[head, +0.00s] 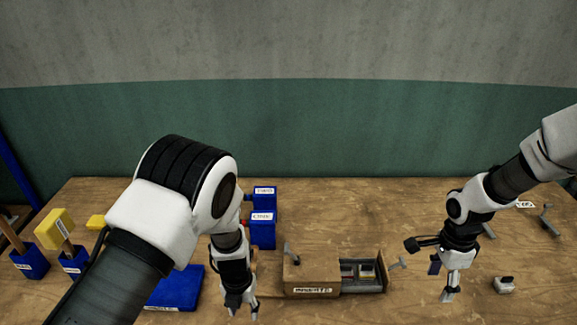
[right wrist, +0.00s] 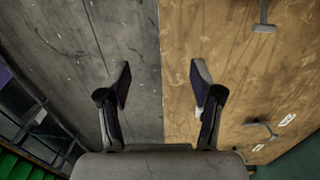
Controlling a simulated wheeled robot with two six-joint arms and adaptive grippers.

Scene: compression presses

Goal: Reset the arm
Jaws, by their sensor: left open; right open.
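My left arm comes in from the lower left in the head view, with its gripper (head: 241,305) pointing down over the table, left of a wooden box. It is open; no object shows in it. My right arm comes in from the right edge, with its gripper (head: 449,294) pointing down over the table, right of the box. In the right wrist view the right gripper (right wrist: 160,85) has its two fingers wide apart with nothing between them. Below them lie the table's edge and the grey floor.
The wooden table (head: 350,220) carries a labelled wooden box (head: 312,272) with an open drawer (head: 365,288). Blue blocks (head: 263,230), a blue mat (head: 180,290) and yellow-headed tools (head: 55,230) stand left. A small grey-white object (head: 504,285) lies right. The table's back middle is clear.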

